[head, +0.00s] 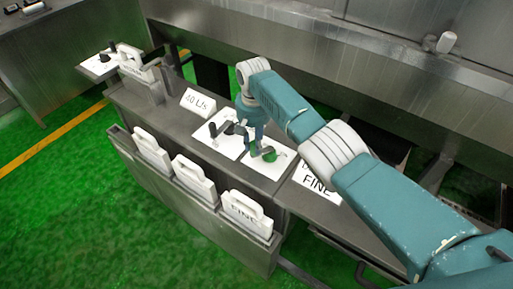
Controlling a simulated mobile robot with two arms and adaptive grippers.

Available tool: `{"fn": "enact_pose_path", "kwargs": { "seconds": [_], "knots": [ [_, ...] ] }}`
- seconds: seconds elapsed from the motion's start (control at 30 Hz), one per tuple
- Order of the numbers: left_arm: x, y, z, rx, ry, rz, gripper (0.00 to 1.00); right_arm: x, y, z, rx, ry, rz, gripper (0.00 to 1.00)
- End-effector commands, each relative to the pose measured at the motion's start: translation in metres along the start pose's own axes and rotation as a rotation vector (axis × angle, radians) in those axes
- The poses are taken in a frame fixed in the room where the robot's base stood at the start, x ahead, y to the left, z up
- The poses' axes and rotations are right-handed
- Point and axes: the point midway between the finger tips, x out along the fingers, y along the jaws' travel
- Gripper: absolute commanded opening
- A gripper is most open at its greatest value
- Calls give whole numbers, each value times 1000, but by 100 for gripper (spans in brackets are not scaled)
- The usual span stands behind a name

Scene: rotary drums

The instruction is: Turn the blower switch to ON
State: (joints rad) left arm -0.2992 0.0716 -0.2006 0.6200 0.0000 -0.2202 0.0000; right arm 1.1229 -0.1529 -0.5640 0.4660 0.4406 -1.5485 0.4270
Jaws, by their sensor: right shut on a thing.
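My right arm reaches in from the right, and its gripper (247,146) points down at two white switch plates on the grey console. It is shut on a small dark switch handle there; the fingers hide most of that handle. The left white plate (210,146) carries a black knob (213,129). The right white plate (284,166) carries a dark handle (269,154) and green parts. I cannot read a blower label or an ON mark, so which switch is the blower's is unclear. My left gripper is not in view.
A "40 L/s" sign (198,102) stands left of the plates and a "FINE" sign (318,180) right of them. Several white handled plates, such as one lettered plate (245,212), sit in the console's front rack. A steel wall (300,48) rises behind. Green floor (60,210) is clear at left.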

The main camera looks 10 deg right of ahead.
Motion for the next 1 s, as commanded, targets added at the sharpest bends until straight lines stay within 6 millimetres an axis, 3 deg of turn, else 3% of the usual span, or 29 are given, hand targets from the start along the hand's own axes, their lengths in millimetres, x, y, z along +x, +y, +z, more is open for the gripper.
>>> {"fn": "enact_pose_path", "kwargs": {
  "seconds": [0.4, 0.97, 1.0],
  "knots": [
    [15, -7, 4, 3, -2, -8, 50, 1, -3, -8, 185, 0, -3, 0],
    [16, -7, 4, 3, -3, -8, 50, -1, -3, -9, 208, 4, -4, 0],
    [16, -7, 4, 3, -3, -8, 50, -1, -3, -10, 208, 4, -4, 28]
  ]
}}
